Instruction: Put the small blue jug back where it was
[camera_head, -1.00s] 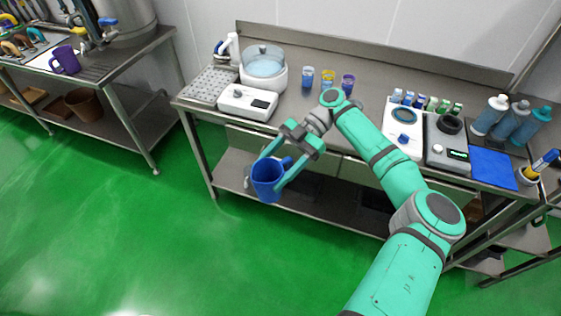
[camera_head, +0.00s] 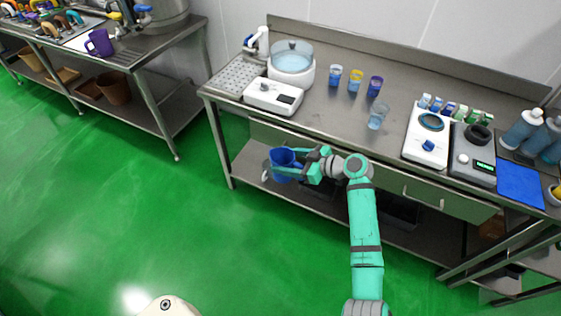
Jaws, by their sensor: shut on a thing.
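The small blue jug (camera_head: 283,163) is in the head view, left of my gripper (camera_head: 300,164). My gripper is shut on the jug at its right side, where the handle is. The jug looks upright, in front of the steel bench and at about the height between its top and its lower shelf. Whether it touches anything below cannot be told. The fingertips are partly hidden against the jug.
The steel bench (camera_head: 335,108) holds a water bath (camera_head: 291,70), a white scale (camera_head: 273,97), several small cups and a clear beaker (camera_head: 377,117). Its lower shelf (camera_head: 250,165) is below. A purple jug (camera_head: 100,42) stands on the left table. Green floor is open.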

